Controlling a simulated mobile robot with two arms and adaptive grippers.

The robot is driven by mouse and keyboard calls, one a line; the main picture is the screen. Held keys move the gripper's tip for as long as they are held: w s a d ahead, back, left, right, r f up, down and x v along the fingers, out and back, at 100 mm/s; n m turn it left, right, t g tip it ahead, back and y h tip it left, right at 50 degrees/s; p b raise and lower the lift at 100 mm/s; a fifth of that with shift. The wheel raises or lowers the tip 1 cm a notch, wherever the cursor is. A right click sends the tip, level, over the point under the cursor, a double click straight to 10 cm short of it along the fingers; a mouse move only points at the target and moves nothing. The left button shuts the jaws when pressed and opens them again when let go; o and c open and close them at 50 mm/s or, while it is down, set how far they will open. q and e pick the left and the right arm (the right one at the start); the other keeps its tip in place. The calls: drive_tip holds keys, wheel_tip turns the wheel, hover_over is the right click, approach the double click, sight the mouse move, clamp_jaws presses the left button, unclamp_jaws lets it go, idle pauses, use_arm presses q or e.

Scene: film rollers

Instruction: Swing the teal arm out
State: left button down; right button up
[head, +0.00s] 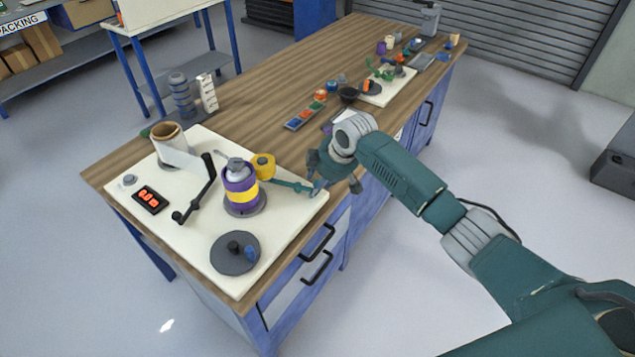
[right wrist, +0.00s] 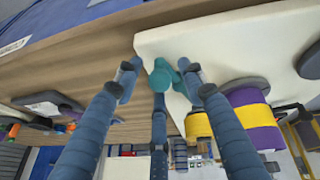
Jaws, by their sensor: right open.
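The teal arm (head: 290,185) is a thin bar on the cream board (head: 190,235). It reaches right from beside the purple and yellow roller (head: 240,189) to the board's right edge. My right gripper (head: 318,184) is at the bar's outer end, fingers pointing down and left. In the right wrist view, the teal end of the arm (right wrist: 160,77) shows between the spread fingertips of my right gripper (right wrist: 165,76). The fingers are open, and I cannot tell whether any of them touches it. My left gripper is not in view.
A yellow roller (head: 263,166) stands behind the teal arm. A black crank (head: 196,190), a grey disc (head: 235,253) and a red-digit display (head: 149,199) are on the board.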

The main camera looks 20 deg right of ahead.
drive_tip(key=shift+w+a+f, duration=0.1)
drive_tip(key=shift+w+f, duration=0.1)
drive_tip(key=shift+f, duration=0.3)
clamp_jaws()
